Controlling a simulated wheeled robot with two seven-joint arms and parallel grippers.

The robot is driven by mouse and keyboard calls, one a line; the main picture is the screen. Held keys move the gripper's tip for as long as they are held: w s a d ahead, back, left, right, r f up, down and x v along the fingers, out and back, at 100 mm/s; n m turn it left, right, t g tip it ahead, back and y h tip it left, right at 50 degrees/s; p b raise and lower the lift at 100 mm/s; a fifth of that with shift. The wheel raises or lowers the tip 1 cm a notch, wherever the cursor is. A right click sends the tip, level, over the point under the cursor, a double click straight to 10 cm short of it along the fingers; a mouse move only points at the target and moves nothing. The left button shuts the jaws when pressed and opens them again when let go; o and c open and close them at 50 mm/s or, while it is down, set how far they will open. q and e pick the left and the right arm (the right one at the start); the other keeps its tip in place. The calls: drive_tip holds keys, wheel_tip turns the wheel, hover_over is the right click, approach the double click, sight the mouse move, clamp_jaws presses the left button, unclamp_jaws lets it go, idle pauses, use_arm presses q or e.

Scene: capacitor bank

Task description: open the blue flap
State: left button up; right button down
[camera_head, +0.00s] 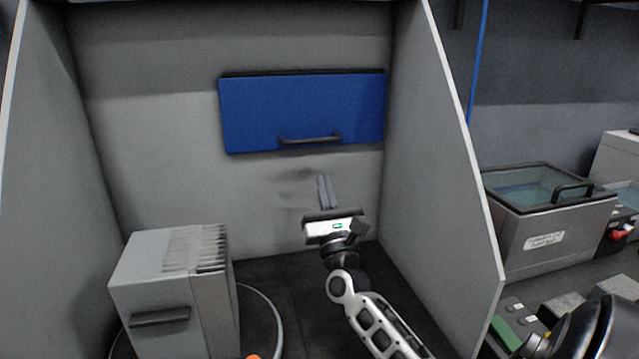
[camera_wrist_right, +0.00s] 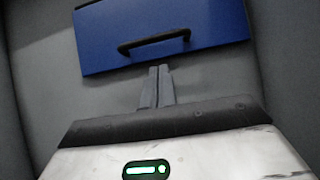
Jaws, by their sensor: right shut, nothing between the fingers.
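The blue flap (camera_head: 300,105) is a wide panel on the back wall of a grey booth, and it hangs closed against the wall. A dark bar handle (camera_head: 310,139) runs along its lower edge. My right gripper (camera_head: 324,180) is below the handle, apart from it, with its fingers together and empty, pointing up toward the flap. In the right wrist view the flap (camera_wrist_right: 160,32) and its handle (camera_wrist_right: 154,41) are beyond the shut fingertips (camera_wrist_right: 159,69). My left gripper is not in view.
A grey box with fins (camera_head: 150,290) and a front handle stands at the lower left of the booth. The booth's right side wall (camera_head: 440,140) is close to my right arm. Outside it is a glass-lidded tank (camera_head: 545,215).

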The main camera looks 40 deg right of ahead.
sight(312, 136)
use_arm(q)
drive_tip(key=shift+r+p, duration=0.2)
drive_tip(key=shift+p, duration=0.35)
use_arm(e)
drive_tip(key=x, duration=0.8)
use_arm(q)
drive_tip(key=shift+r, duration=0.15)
use_arm(e)
drive_tip(key=shift+r, duration=0.1)
